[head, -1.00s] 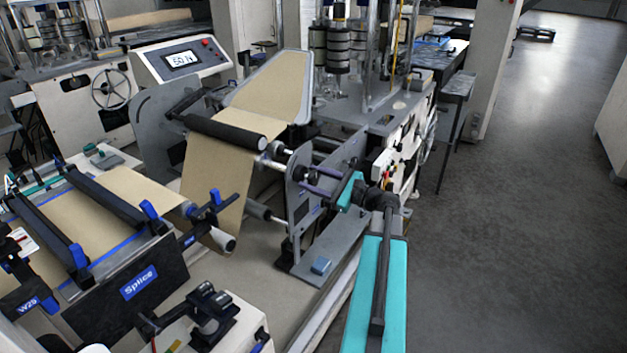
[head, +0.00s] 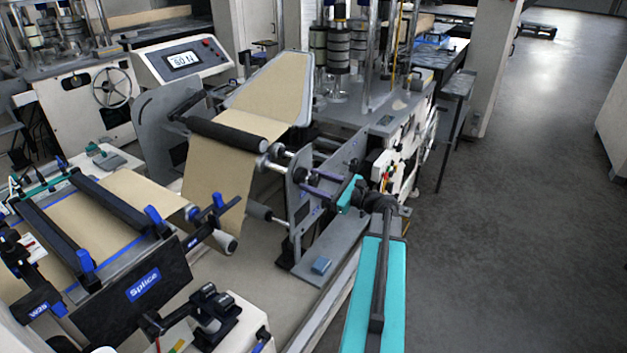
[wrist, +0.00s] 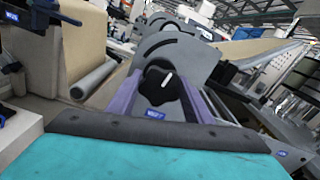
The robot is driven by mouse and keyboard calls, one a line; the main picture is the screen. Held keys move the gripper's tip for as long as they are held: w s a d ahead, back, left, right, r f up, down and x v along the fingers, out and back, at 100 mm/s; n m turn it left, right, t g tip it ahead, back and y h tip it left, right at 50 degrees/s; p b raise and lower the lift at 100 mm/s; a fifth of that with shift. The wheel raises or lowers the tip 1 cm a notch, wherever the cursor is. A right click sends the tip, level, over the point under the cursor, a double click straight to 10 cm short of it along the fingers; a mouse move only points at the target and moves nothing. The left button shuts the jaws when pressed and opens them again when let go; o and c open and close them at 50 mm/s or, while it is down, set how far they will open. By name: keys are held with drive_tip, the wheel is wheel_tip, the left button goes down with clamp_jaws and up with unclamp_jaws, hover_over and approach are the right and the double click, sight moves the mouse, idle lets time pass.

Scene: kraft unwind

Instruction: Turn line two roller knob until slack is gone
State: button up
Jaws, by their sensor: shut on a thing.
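The black roller knob (wrist: 160,84) with a white mark shows in the wrist view, in front of a grey side plate (wrist: 180,52). My gripper (wrist: 163,92) has its purple fingers on either side of the knob and is shut on it. In the head view my gripper (head: 312,184) is at the grey side plate of the roller stand, and the knob is mostly hidden there. The brown kraft web (head: 220,185) comes down from a black roller (head: 226,135) and hangs as a broad sheet to a lower roller (head: 230,243).
A splice table (head: 143,284) with black bars and blue clamps stands at the left. A display panel (head: 183,61) is behind, its digits too small to read surely. A machine with several upright posts (head: 380,60) stands behind the stand. The floor at the right (head: 510,220) is clear.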

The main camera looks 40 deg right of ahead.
drive_tip(key=shift+m+p, duration=0.7)
drive_tip(key=shift+p, duration=0.3)
drive_tip(key=shift+m+p, duration=2.1)
drive_tip(key=shift+p, duration=1.15)
drive_tip(key=shift+m+p, duration=0.6)
drive_tip(key=shift+p, duration=0.25)
drive_tip(key=shift+f+m, duration=0.1)
drive_tip(key=shift+m, duration=0.4)
drive_tip(key=o, duration=1)
drive_tip(key=shift+s, duration=0.1)
drive_tip(key=shift+v, duration=3.4)
